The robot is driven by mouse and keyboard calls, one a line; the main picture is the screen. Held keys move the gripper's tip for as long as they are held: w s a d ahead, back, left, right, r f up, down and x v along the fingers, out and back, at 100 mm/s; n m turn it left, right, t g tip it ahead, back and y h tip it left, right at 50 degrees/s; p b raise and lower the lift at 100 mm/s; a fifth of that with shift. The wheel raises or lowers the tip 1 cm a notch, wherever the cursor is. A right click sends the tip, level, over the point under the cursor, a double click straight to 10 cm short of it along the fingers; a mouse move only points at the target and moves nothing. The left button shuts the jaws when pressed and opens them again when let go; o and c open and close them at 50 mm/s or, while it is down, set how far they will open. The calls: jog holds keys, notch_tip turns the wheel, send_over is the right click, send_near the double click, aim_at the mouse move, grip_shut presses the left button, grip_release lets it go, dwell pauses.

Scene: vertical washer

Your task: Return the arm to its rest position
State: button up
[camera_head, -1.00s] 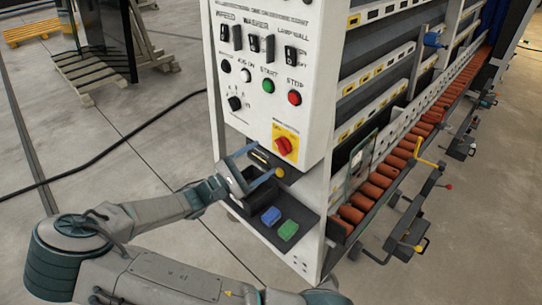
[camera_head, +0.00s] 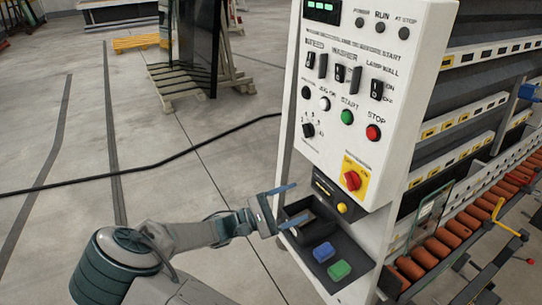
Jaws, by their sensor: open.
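My gripper (camera_head: 284,208) is in front of the lower part of the washer's control panel (camera_head: 372,80). Its two blue-grey fingers are spread apart and nothing shows between them. They are close to a black open box (camera_head: 300,222) on the dark shelf (camera_head: 345,283) below the panel. My arm reaches in from the lower left, with its elbow bent. I cannot tell whether the fingers touch the box.
A blue block (camera_head: 324,252) and a green block (camera_head: 340,270) lie on the shelf. A roller conveyor (camera_head: 440,246) with protruding handles runs off to the right. A black cable (camera_head: 140,168) crosses the floor. A pallet (camera_head: 190,82) with dark glass stands behind.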

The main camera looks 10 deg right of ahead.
jog(key=shift+d, duration=0.1)
jog(key=s+d+f+m+g+y, duration=0.4)
jog(key=s+d+m+g+y, duration=0.15)
jog(key=s+y, duration=0.55)
jog(key=s+a+r+m+t+y, duration=0.2)
jog(key=s+r+t+y, duration=0.1)
jog(key=s+r+y, duration=0.1)
jog(key=s+a+r+m+t+y, duration=0.2)
jog(key=s+a+r+t+y, duration=0.1)
jog(key=r+y, duration=0.3)
jog(key=shift+s+a+r+t, duration=0.4)
jog(key=shift+r+t, duration=0.35)
jog(key=shift+r, duration=0.25)
jog(key=shift+d, duration=0.1)
